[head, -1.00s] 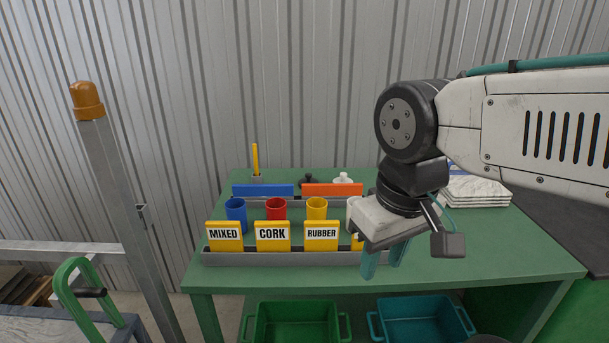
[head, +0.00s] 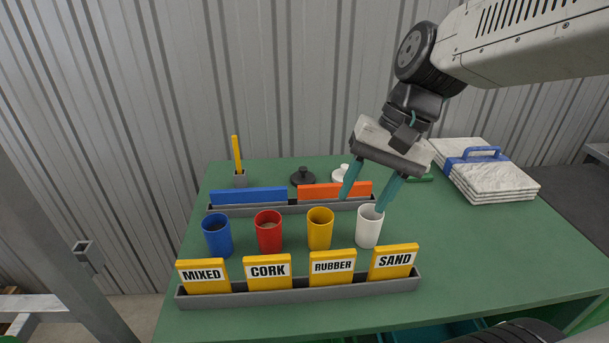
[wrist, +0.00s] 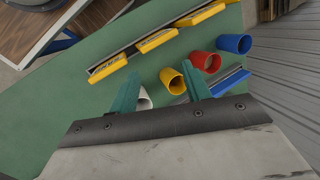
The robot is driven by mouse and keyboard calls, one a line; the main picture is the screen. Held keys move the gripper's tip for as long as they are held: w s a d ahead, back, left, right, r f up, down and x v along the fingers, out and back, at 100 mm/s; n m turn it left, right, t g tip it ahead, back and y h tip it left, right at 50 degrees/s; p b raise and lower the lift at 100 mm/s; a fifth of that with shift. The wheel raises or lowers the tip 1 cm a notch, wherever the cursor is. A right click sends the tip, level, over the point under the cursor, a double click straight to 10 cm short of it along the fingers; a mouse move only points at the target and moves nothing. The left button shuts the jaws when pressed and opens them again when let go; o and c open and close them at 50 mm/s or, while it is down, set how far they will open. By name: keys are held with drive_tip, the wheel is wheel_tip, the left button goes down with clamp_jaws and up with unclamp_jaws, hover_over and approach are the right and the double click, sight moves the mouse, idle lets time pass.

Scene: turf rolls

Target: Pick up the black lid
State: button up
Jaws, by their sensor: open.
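The black lid (head: 303,176) lies on the green table behind the back rail, left of a white lid (head: 341,173) that my gripper partly covers. The black lid has a small knob on top. My gripper (head: 362,202) is open and empty, with two teal fingers pointing down near the white cup (head: 369,226). It is to the right of the black lid and nearer the camera. In the wrist view my gripper (wrist: 160,90) shows its fingers apart over the table, and the black lid is not in sight.
Blue (head: 217,236), red (head: 269,231) and yellow (head: 320,229) cups stand left of the white cup. Labelled yellow signs stand in a grey front rail (head: 300,293). Blue (head: 248,197) and orange (head: 335,190) blocks sit in the back rail. Stacked white slabs (head: 490,175) lie at right.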

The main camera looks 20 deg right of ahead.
drive_tip(key=w+a+f+m+y, duration=0.15)
drive_tip(key=w+m+y, duration=0.3)
drive_tip(key=w, duration=0.65)
drive_tip(key=m+t+y, duration=0.3)
drive_tip(key=m+t, duration=0.3)
drive_tip(key=m, duration=0.9)
approach(301, 167)
drive_tip(key=shift+w+a+f, duration=0.1)
drive_tip(key=shift+a+f, duration=0.7)
drive_tip(key=shift+a, duration=0.15)
drive_tip(key=shift+w+a+f+t, duration=0.1)
drive_tip(key=shift+w+f+t, duration=0.1)
drive_tip(key=shift+t, duration=0.1)
drive_tip(key=x, duration=0.7)
drive_tip(key=shift+w+a, duration=0.15)
clamp_jaws()
